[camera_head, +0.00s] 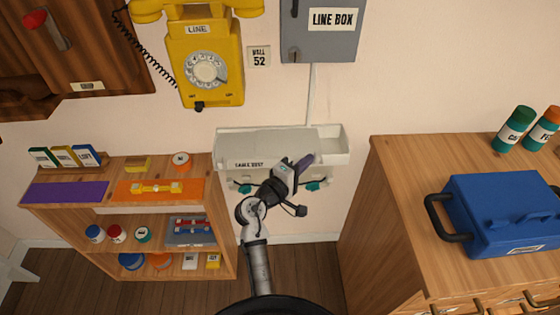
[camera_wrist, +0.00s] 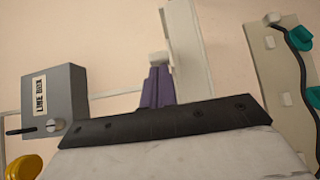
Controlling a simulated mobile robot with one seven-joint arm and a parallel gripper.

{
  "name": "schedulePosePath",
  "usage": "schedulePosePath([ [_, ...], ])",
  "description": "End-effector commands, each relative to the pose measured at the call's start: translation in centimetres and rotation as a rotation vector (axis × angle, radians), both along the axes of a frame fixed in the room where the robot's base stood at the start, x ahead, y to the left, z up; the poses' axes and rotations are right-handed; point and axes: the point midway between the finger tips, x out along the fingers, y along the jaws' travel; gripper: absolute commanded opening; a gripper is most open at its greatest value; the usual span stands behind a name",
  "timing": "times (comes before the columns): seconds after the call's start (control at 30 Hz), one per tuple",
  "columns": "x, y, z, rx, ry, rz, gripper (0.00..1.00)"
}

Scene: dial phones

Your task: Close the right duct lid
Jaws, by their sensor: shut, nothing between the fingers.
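The white cable duct (camera_head: 231,148) is fixed to the wall in the middle of the head view. Its top appears as a shallow pale trough, and I cannot clearly tell the right lid from the duct body. Teal clips (camera_head: 313,186) and a dark cable show at its lower front. My gripper (camera_head: 304,162) is at the duct's right half, its purple fingers together and empty. In the wrist view the fingers (camera_wrist: 157,88) are beside a pale upright strip (camera_wrist: 187,60), contact unclear. A pale panel (camera_wrist: 285,110) with teal clips and cable is at right.
The grey line box (camera_head: 320,32) and yellow phone (camera_head: 205,65) hang above. A wooden shelf (camera_head: 215,262) with small items stands left. A wooden cabinet (camera_head: 395,170) with a blue toolbox (camera_head: 505,215) stands right. Floor shows between them.

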Motion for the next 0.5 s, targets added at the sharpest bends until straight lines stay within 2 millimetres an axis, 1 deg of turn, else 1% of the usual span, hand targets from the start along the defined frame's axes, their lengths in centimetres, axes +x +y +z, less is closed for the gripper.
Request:
schedulePosePath([
  [0.03,-0.1,-1.7,0.1,-0.001,0.001,-0.009,0.0],
  [0.2,-0.1,-5.2,0.1,-0.001,0.001,-0.006,0.0],
  [0.33,-0.1,-7.0,0.1,-0.001,-0.001,-0.004,0.0],
  [0.5,0.0,-8.1,0.0,-0.001,0.001,-0.001,0.0],
])
